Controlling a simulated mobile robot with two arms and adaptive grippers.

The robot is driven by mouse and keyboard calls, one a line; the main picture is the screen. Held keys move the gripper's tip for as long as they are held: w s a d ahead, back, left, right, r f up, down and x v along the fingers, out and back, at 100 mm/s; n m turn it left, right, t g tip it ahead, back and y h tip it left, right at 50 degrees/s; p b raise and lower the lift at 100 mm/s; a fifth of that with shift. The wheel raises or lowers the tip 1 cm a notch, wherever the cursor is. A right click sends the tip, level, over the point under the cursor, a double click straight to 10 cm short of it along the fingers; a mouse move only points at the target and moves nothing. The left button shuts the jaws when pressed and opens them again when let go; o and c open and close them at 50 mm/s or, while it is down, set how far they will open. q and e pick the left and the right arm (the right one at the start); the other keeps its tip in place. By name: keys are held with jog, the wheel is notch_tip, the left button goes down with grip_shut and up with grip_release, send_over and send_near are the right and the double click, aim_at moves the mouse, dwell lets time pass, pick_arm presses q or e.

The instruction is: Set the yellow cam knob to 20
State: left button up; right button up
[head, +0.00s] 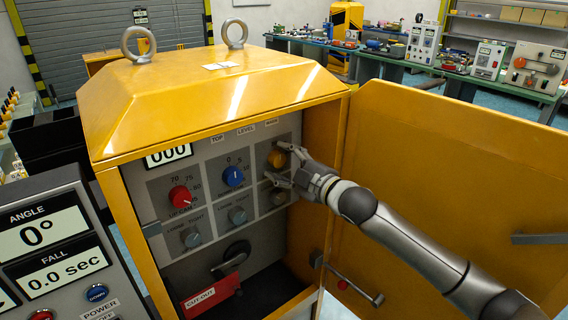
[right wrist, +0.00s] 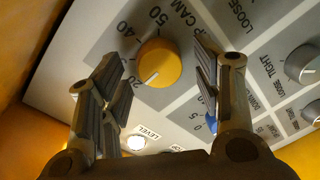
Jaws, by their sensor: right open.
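The yellow cam knob (head: 276,158) is on the upper right of the grey panel inside the open yellow cabinet. In the right wrist view, the knob (right wrist: 160,60) has a white pointer line at its lower left, pointing roughly toward the 20 side of the scale; the exact reading is unclear. My right gripper (head: 279,163) is open in front of the knob. In the wrist view, its fingers (right wrist: 153,82) stand on either side of the knob, with visible gaps. The left gripper is not in view.
A red knob (head: 180,196), a blue knob (head: 233,176) and several grey knobs share the panel. A black crank (head: 236,252) and red CUT-OUT tag (head: 212,292) sit below. The open cabinet door (head: 450,170) stands right, behind my right arm. A console (head: 55,250) stands left.

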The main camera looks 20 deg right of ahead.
jog(key=shift+s, duration=0.1)
jog(key=v, duration=1.1)
jog(key=shift+s+d, duration=0.15)
jog(key=shift+s, duration=0.25)
